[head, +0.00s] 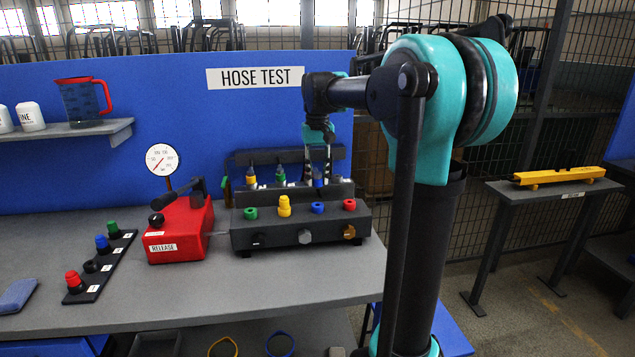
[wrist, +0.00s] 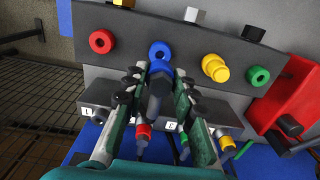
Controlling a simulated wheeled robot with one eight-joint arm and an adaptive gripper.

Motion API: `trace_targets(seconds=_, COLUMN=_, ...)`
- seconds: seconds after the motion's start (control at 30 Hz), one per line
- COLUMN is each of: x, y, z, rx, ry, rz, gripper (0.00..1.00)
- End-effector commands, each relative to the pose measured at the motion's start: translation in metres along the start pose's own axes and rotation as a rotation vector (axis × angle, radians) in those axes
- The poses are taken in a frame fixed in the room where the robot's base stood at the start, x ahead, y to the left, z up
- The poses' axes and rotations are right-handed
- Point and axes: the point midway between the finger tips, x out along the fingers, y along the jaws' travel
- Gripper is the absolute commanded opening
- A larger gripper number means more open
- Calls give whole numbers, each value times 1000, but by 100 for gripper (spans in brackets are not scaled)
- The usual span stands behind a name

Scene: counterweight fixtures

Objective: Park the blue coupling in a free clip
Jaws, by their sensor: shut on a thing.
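My gripper (head: 318,160) is shut on the blue coupling (wrist: 157,88), which shows between its fingers in the wrist view. In the head view the blue coupling (head: 317,179) hangs below the fingers, above the rear of the dark manifold (head: 275,238). In the wrist view its end is close to the blue port (wrist: 160,50); I cannot tell whether they touch. The clip rail (wrist: 98,118) bears small white labels, and couplings with red (wrist: 143,131) and yellow (wrist: 228,143) collars stand near it. The fingers partly hide the clips, so I cannot tell which are free.
The manifold front has a green port (head: 250,213), a yellow coupling (head: 284,205) and a red port (head: 349,204). A red hand pump (head: 180,232) with a gauge (head: 162,159) stands left. A strip of coloured caps (head: 101,265) lies farther left. The bench front is clear.

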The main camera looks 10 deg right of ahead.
Motion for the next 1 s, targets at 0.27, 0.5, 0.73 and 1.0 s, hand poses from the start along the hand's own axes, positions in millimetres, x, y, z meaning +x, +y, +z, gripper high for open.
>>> trace_targets(seconds=0.27, x=-6, y=0, z=0, rx=0, ry=0, rz=0, gripper=0)
trace_targets(seconds=0.5, x=-8, y=0, z=0, rx=0, ry=0, rz=0, gripper=0)
trace_targets(seconds=0.73, x=-22, y=0, z=0, rx=0, ry=0, rz=0, gripper=0)
trace_targets(seconds=1.0, x=-26, y=0, z=0, rx=0, ry=0, rz=0, gripper=0)
